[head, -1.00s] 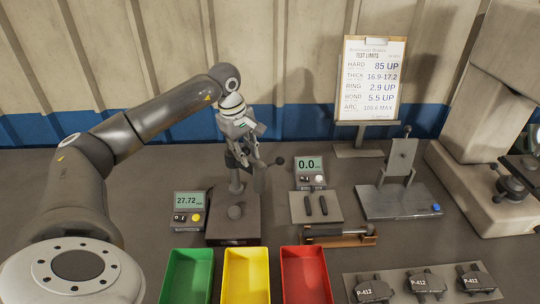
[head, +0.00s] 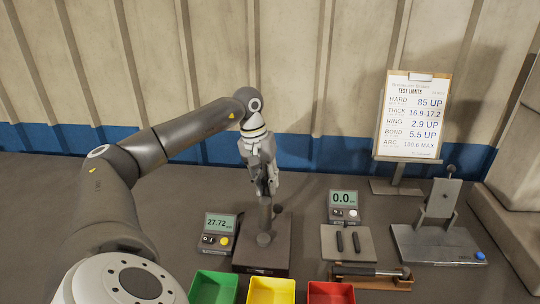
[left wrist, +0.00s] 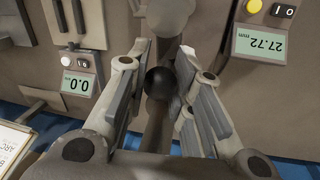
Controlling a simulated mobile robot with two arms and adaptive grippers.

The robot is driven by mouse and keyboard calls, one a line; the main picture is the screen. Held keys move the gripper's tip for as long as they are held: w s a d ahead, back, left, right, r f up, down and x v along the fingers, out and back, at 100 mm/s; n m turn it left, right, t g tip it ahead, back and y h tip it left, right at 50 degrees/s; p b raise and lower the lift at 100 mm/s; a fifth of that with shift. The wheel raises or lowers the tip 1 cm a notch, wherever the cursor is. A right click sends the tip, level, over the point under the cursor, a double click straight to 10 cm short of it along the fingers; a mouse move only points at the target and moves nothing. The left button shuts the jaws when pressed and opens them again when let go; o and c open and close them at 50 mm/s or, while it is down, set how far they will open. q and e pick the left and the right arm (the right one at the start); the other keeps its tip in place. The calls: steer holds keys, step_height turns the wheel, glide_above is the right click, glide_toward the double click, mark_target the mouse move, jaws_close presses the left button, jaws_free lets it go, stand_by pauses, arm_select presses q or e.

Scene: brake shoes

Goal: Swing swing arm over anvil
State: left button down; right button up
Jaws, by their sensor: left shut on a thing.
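A thickness gauge stands behind the colored bins, with a flat dark base and a round anvil (head: 264,239) on it. The swing arm (head: 265,215) shows as a grey upright piece just behind and above the anvil; its upper part is hidden by my gripper. My left gripper (head: 265,188) points down and is shut on the swing arm above the gauge base. Exact finger contact is hard to see. My right gripper is not in view.
A readout (head: 220,228) showing 27.72 stands left of the gauge. Another readout (head: 343,204), showing 0.0, stands to the right behind a plate. Green (head: 198,293), yellow and red bins lie in front. A clipboard (head: 413,115) stands at the back right.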

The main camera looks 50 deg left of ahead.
arm_select(q)
steer(key=shift+s+a+m, duration=0.1)
steer(key=shift+a+m, duration=0.1)
steer(key=shift+m, duration=0.2)
steer(key=shift+r, duration=0.1)
steer(key=c, duration=1.2)
jaws_free()
step_height(320, 180, up, 12)
steer(key=s+a, duration=0.1)
steer(key=a, duration=0.1)
steer(key=shift+f, duration=0.2)
steer(key=shift+s, duration=0.1)
